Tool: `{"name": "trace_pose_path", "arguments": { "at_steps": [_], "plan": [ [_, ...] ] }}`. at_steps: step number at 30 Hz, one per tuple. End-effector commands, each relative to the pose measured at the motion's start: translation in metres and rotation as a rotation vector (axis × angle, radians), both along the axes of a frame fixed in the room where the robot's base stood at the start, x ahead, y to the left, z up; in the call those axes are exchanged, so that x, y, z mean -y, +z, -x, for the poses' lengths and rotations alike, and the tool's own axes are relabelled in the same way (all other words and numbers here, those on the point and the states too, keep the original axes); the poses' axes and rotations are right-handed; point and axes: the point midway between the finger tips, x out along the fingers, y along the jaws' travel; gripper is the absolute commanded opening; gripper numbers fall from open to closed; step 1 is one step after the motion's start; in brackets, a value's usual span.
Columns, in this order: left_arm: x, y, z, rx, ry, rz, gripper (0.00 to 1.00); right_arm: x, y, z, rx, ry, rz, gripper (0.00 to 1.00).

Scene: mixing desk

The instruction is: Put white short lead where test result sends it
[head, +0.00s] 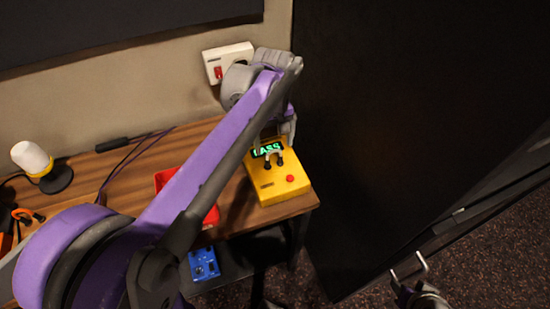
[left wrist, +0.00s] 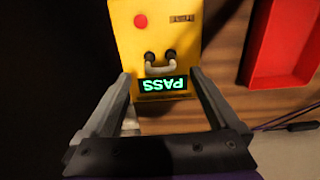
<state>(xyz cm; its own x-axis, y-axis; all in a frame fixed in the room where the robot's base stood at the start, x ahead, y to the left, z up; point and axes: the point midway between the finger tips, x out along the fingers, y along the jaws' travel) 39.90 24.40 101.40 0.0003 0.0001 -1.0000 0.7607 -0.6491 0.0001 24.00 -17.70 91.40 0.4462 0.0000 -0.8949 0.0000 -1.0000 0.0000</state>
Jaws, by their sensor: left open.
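The white short lead (head: 273,158) is plugged by its two black plugs into the yellow tester (head: 284,187), forming a small arch. In the left wrist view the lead (left wrist: 160,70) lies between and just beyond my fingertips. The tester's display (left wrist: 163,84) is lit green and reads PASS. My left gripper (left wrist: 160,78) is open and empty, with one finger on each side of the lead and display. A red tray (head: 211,217) stands left of the tester, partly hidden behind my left arm. My right gripper (head: 408,272) shows only partly at the lower right.
A blue box (head: 203,264) with knobs sits below the desk's front edge. A white-and-yellow lamp-like object (head: 33,160) and dark cables lie on the left of the wooden desk (head: 110,165). A white wall box (head: 229,62) with a red switch is behind. A dark panel (head: 400,120) stands right.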

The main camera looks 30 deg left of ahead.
Motion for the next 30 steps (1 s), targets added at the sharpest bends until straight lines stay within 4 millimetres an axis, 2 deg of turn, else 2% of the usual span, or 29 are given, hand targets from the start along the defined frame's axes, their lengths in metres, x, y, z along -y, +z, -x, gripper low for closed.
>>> {"name": "trace_pose_path", "arguments": {
  "at_steps": [1, 3, 12, 17, 30],
  "plan": [
    [0.000, -0.012, 0.001, -0.003, 0.000, 0.000, 0.95, 0.000, -0.010, 0.003, -0.005, 0.000, 0.000, 0.50],
    [0.000, -0.023, 0.001, -0.003, 0.000, 0.000, 0.95, 0.000, -0.019, 0.005, -0.009, 0.000, 0.000, 0.50],
    [0.000, -0.060, 0.001, -0.002, 0.000, 0.001, 0.95, 0.000, -0.043, 0.010, -0.019, 0.000, 0.000, 0.50],
    [0.000, -0.067, 0.000, -0.001, 0.000, 0.000, 0.95, 0.000, -0.046, 0.010, -0.020, 0.000, 0.000, 0.50],
    [0.000, -0.066, 0.000, -0.001, 0.000, 0.001, 0.95, 0.000, -0.046, 0.010, -0.019, 0.000, 0.000, 0.50]
  ]
}}
